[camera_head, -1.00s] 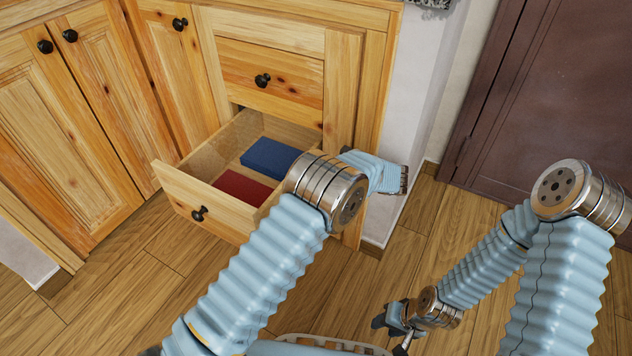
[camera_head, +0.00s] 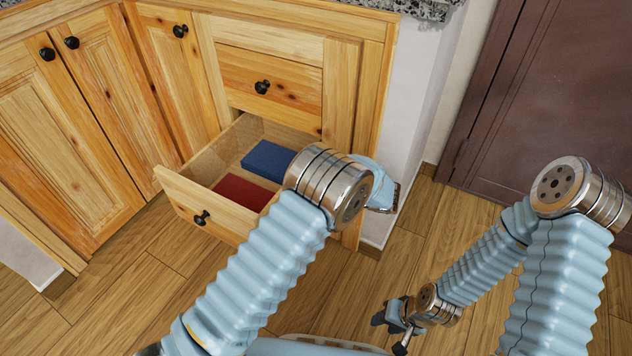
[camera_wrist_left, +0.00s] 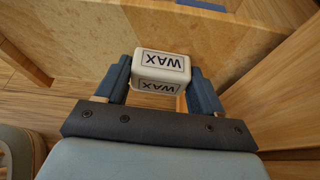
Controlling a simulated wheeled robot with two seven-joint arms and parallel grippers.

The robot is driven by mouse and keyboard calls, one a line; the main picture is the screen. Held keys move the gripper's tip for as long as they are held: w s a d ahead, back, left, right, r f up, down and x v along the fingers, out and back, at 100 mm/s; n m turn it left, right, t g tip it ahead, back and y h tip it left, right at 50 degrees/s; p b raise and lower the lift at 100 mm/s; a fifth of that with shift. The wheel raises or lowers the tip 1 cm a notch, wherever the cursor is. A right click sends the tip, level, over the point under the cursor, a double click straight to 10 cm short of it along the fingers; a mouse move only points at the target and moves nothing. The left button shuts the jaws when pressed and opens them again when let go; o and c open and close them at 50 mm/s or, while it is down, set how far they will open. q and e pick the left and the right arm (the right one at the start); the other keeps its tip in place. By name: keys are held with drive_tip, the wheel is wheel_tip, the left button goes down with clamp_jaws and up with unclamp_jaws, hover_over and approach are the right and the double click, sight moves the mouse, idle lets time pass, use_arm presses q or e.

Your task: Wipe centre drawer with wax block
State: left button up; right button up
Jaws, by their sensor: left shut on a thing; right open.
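The open wooden drawer (camera_head: 205,208) sticks out of the cabinet below a closed drawer. Inside it lie a blue block (camera_head: 268,159) and a red block (camera_head: 243,192). My left arm crosses in front of the drawer's right end and hides part of it; the left gripper is hidden in the head view. In the left wrist view, my left gripper (camera_wrist_left: 160,78) is shut on the cream wax block (camera_wrist_left: 163,64), marked WAX. A pale wooden panel is behind the block; I cannot tell whether they touch. My right gripper (camera_head: 395,315) is open and empty, low above the floor.
A closed upper drawer (camera_head: 268,82) with a black knob and cabinet doors (camera_head: 58,130) surround the open drawer. A white wall (camera_head: 425,100) and a dark brown door (camera_head: 560,90) stand to the right. The wood floor (camera_head: 400,255) is clear.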

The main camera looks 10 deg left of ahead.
use_arm(q)
drive_tip(key=shift+s+a, duration=0.35)
drive_tip(key=shift+s, duration=0.45)
drive_tip(key=s+a+p, duration=0.3)
drive_tip(key=s, duration=0.7)
drive_tip(key=shift+a, duration=0.3)
drive_tip(key=s+d, duration=0.2)
drive_tip(key=d, duration=0.3)
drive_tip(key=shift+d, duration=0.4)
drive_tip(key=shift+d, duration=0.1)
drive_tip(key=shift+s+d, duration=0.25)
drive_tip(key=shift+d, duration=0.4)
drive_tip(key=shift+s+d, duration=0.2)
drive_tip(key=shift+d, duration=0.45)
drive_tip(key=shift+f, duration=0.1)
